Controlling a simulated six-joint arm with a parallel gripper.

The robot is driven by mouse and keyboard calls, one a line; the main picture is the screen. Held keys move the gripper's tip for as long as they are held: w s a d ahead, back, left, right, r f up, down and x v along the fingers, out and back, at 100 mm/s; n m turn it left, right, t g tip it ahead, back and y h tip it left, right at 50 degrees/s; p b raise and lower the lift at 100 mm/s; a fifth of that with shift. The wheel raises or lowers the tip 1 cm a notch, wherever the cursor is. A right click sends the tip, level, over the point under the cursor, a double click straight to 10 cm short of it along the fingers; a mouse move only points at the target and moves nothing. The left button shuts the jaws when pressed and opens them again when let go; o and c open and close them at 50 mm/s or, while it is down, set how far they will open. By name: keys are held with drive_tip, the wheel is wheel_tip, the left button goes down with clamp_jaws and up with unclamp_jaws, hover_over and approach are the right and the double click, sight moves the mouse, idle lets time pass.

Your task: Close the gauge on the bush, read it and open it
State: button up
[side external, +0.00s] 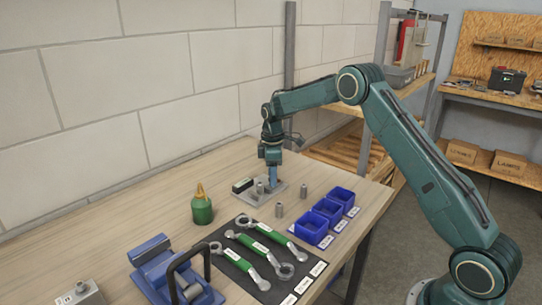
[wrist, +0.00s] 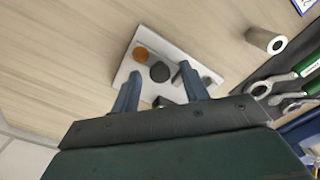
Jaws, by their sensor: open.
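My gripper (side external: 272,180) points down over a grey plate (side external: 254,200) at the back of the bench. In the wrist view, its two blue fingers (wrist: 160,71) are apart, with nothing seen held. The plate (wrist: 124,73) carries an orange disc (wrist: 141,54), a dark round piece (wrist: 160,72) seen between the fingertips, and other small parts partly behind the fingers. A dark block (side external: 242,185) and a short grey cylinder (side external: 260,187) show there in the side view. Which part is the gauge, I cannot tell. Two grey bushes (side external: 279,210) (side external: 304,191) stand on the bench off the plate.
Three blue bins (side external: 326,213) line the right edge. Green-handled wrenches (side external: 262,248) lie on a dark mat (side external: 238,264). A green bottle (side external: 202,211) stands left of the plate, and a blue vise (side external: 156,268) is in front. The wall (side external: 120,100) runs behind the bench.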

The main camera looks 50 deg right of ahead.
drive_tip(key=shift+c, duration=0.5)
drive_tip(key=c, duration=0.8)
drive_tip(key=shift+a, duration=0.55)
drive_tip(key=o, duration=0.9)
drive_tip(key=shift+r, duration=0.15)
wheel_tip(320, 180, up, 14)
drive_tip(key=shift+f, duration=0.2)
